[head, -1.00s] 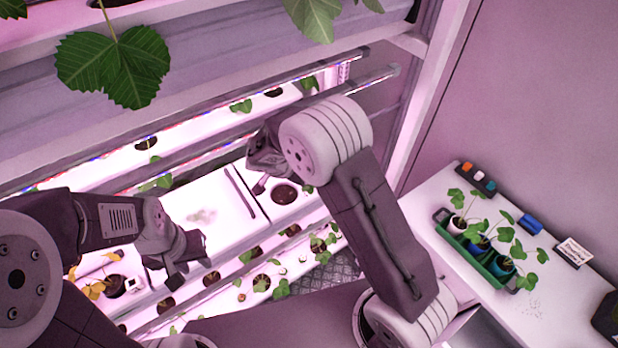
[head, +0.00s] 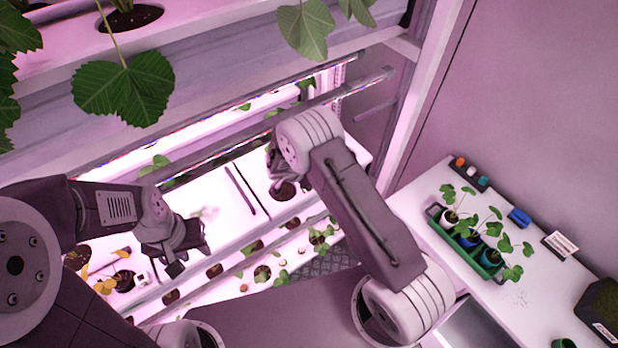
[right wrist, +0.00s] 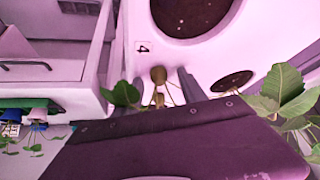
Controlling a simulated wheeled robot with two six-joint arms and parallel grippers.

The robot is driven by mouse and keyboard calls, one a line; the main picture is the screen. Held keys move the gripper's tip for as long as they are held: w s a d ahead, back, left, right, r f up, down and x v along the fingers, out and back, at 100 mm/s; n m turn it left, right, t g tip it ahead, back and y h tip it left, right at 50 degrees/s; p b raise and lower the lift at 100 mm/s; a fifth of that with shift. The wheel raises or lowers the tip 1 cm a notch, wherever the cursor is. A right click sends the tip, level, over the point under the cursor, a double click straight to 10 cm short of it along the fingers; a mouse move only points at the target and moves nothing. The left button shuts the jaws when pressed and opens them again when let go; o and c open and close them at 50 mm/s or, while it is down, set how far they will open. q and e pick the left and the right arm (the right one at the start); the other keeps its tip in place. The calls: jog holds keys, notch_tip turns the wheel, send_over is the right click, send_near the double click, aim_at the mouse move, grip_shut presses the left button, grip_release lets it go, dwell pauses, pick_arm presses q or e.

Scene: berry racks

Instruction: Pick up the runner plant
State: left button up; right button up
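In the right wrist view a small brown plug (right wrist: 159,74) with thin stems stands beside grey finger-like parts of my right gripper (right wrist: 187,87). I cannot tell whether they touch it, or whether it belongs to the runner plant. A green leaf (right wrist: 124,94) is left of it and larger leaves (right wrist: 284,84) are at right. In the head view my right gripper is mostly hidden behind its arm, over the white rack shelf (head: 226,190) by a dark pot hole (head: 283,192). My left gripper (head: 188,258) looks open and empty above the lower rack.
A green tray (head: 462,247) of potted seedlings stands on the white bench (head: 420,210) at right, with a blue object (head: 520,217) and a small sign (head: 561,243). Large leaves (head: 125,88) hang from the upper shelf. Rack rails (head: 250,140) run close to my right wrist.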

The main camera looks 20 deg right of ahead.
jog(key=shift+s+r, duration=0.1)
grip_shut()
jog(key=shift+r, duration=0.2)
jog(key=r+b, duration=0.3)
jog(key=shift+s+d+r, duration=0.3)
jog(key=shift+s+r, duration=0.1)
jog(key=s+d+r+b, duration=0.4)
jog(key=s+d+r, duration=0.2)
jog(key=s, duration=0.3)
jog(key=shift+r, duration=0.4)
jog(key=c, duration=0.7)
grip_release()
jog(key=shift+w, duration=0.1)
grip_shut()
